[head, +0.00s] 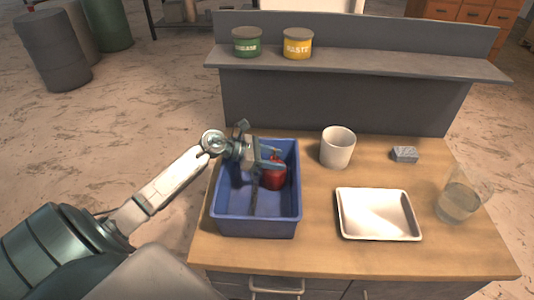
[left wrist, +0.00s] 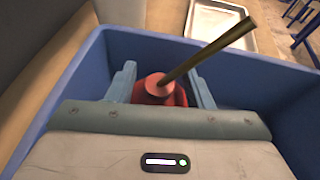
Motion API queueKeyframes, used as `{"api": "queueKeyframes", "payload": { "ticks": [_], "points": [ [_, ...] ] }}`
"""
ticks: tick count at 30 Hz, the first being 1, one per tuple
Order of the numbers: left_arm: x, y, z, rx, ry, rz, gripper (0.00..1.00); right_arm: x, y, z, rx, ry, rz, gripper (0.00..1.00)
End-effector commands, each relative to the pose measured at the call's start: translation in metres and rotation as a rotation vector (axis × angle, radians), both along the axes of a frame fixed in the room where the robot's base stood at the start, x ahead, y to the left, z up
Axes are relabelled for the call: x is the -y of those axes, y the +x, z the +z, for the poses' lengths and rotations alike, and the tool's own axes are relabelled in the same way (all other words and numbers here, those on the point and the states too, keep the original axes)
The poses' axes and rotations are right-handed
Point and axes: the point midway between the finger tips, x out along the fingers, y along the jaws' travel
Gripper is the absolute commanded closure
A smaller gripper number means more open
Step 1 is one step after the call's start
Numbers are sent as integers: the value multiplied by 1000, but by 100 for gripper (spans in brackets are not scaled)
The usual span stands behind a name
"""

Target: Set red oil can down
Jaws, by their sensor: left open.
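The red oil can (head: 274,171) stands inside the blue bin (head: 255,228), towards its back right. My left gripper (head: 271,163) is in the bin at the can. In the left wrist view the open fingers (left wrist: 163,88) are on either side of the red can (left wrist: 158,84), whose brass-coloured spout (left wrist: 212,50) slants up to the right. The wrist housing hides the lower part of the can, so I cannot tell what it rests on. My right gripper is not in view.
A white mug (head: 337,149), a white tray (head: 378,236), a grey block (head: 405,154) and a glass of liquid (head: 459,198) stand right of the bin. A shelf (head: 370,68) behind holds a green tin (head: 246,42) and a yellow tin (head: 297,44).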

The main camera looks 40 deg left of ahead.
Motion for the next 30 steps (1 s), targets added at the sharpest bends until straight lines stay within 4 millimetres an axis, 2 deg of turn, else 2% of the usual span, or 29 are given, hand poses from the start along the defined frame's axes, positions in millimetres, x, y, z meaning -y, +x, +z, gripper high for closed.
{"api": "queueKeyframes", "payload": {
  "ticks": [1,7,22,30],
  "points": [
    [0,0,4,0,0,0,53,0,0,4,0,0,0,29],
    [-14,-12,5,-1,6,0,53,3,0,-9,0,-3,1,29],
    [-52,-46,27,-3,6,-1,53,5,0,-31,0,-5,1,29],
    [-68,-62,39,-5,5,-1,53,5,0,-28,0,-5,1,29]
  ]
}}
